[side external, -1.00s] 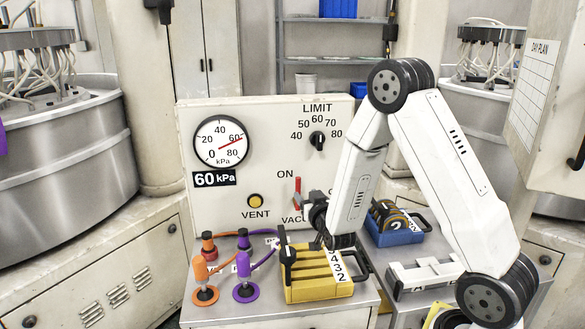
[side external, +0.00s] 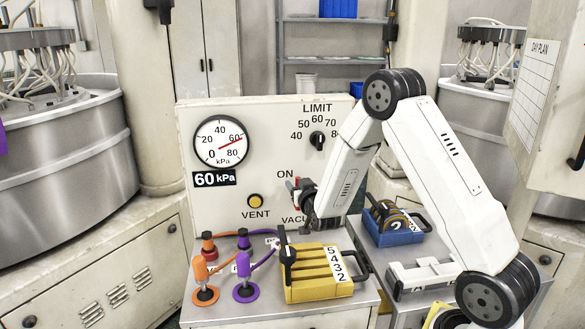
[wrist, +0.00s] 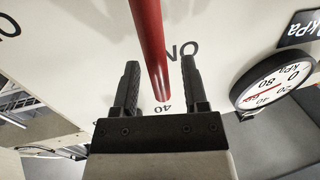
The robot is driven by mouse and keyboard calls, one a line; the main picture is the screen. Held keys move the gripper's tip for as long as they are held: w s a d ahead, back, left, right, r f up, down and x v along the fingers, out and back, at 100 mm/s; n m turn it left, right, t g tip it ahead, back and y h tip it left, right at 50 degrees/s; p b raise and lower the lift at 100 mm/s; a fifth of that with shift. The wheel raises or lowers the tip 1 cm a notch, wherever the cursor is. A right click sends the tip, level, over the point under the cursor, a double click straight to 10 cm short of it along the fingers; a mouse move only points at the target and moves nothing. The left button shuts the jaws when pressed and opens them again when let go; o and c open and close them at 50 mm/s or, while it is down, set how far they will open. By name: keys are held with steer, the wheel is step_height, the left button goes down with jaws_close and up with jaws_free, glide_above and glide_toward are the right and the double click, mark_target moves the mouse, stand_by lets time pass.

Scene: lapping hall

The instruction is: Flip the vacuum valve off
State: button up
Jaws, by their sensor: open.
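The vacuum valve's red lever (wrist: 150,35) runs between the two fingers of my gripper (wrist: 160,70) in the wrist view. The fingers are open, one on each side, with a visible gap to the lever. In the side view my gripper (side external: 303,194) is at the panel, just below the ON label (side external: 285,174), and hides most of the lever. The VACUUM label below is partly covered by my gripper. The lever's pivot and any OFF mark are hidden.
The cream panel (side external: 265,130) carries a gauge (side external: 221,142) reading about 60 kPa, a LIMIT knob (side external: 317,139) and a VENT button (side external: 255,201).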

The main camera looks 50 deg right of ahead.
jaws_close()
stand_by(1.4)
